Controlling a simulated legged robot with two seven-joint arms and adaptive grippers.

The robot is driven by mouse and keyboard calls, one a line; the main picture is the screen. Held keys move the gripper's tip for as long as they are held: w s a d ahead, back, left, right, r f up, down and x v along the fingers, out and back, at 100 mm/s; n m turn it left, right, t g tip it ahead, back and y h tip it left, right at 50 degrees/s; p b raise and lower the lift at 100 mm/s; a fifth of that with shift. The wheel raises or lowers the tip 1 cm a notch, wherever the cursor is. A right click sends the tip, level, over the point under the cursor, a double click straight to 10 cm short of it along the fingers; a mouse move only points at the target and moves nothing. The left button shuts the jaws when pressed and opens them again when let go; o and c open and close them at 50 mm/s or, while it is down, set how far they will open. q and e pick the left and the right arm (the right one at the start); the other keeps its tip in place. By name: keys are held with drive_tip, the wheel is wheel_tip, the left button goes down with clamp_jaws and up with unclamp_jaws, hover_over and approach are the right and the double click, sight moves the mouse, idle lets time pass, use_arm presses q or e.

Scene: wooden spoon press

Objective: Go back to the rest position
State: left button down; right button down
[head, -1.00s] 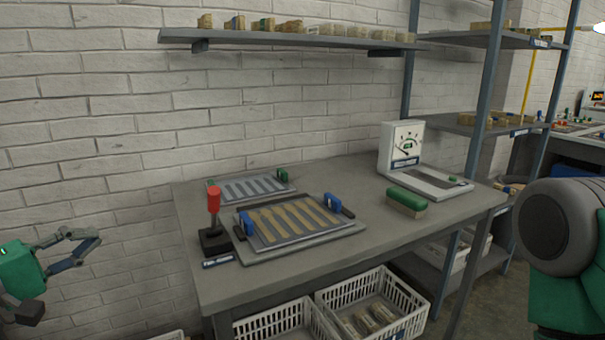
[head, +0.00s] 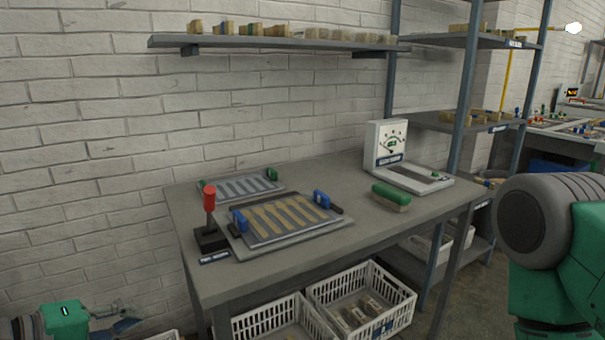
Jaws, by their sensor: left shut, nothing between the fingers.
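My left gripper (head: 133,316) is low at the left edge of the head view, beside the table and below its top. It is shut and empty. My right arm (head: 550,240) shows at the right edge; its gripper is out of view. On the grey table (head: 330,262) lies a press tray (head: 300,237) with several wooden spoon shapes (head: 285,217) and blue clamps. A red-handled lever (head: 210,200) stands at its left. Neither arm touches these things.
A second tray (head: 240,188) lies behind. A gauge device (head: 388,147) and a green brush (head: 391,196) sit at the right of the table. White baskets (head: 365,290) are below. A shelf rack (head: 460,125) stands behind at right.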

use_arm(q)
drive_tip(key=s+d+f+m+g+y+p, duration=0.1)
drive_tip(key=s+d+f+m+g+y, duration=0.15)
drive_tip(key=s+f, duration=0.45)
drive_tip(key=s+d+f+m+g+y, duration=0.15)
drive_tip(key=s+f+g, duration=0.25)
drive_tip(key=f, duration=0.5)
drive_tip(key=s+a+f+m+g+y+p, duration=0.1)
drive_tip(key=s+a+f+m+g+y, duration=0.2)
drive_tip(key=s, duration=1)
drive_tip(key=shift+a+f+m+y+p, duration=0.25)
drive_tip(key=shift+f+m+y+p, duration=0.25)
drive_tip(key=shift+f+m, duration=1.35)
drive_tip(key=shift+f+n, duration=0.3)
drive_tip(key=shift+n, duration=0.05)
